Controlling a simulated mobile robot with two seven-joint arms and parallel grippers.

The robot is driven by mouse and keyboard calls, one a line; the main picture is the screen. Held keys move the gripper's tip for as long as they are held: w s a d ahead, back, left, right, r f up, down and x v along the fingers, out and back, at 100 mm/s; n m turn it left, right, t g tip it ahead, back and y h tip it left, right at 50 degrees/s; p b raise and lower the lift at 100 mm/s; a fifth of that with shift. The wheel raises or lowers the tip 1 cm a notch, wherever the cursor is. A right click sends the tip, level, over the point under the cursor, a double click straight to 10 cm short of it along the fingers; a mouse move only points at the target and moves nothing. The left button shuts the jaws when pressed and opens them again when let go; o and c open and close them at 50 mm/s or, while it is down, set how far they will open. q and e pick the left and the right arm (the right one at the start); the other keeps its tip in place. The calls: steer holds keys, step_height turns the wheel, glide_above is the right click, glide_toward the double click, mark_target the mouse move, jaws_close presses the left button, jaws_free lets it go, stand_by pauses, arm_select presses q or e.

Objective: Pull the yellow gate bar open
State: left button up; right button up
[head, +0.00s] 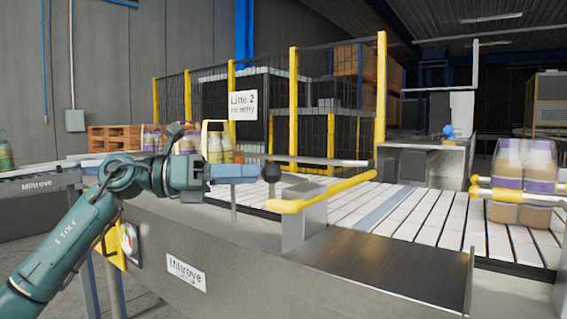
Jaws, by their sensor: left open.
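The yellow gate bar (322,193) runs slantwise above the conveyor in the middle of the head view. Its near end bends round at the left, and a grey metal plate stands under it. My left gripper (258,172) comes in from the left, with its blue fingers pointing right. It is open, to the left of the bar and a little above its near end, with a visible gap between them. A dark round knob (271,172) shows just past the fingertips; I cannot tell whether they touch it. My right gripper is out of view.
The white slatted conveyor (400,210) extends behind the bar, with a dark plate (390,262) in front. Shrink-wrapped bottles (523,180) stand at right beside yellow rails. A yellow-posted mesh fence (293,110) with a Line 2 sign (243,105) stands behind.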

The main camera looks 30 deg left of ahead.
mark_target(277, 172)
arm_select(q)
steer(key=p+x, duration=0.2)
steer(key=x, duration=0.4)
steer(key=shift+r, duration=0.15)
steer(key=shift+w+d+f, duration=0.2)
steer(key=shift+w+d, duration=0.2)
steer(key=shift+d, duration=0.05)
steer(key=shift+c, duration=0.4)
jaws_close()
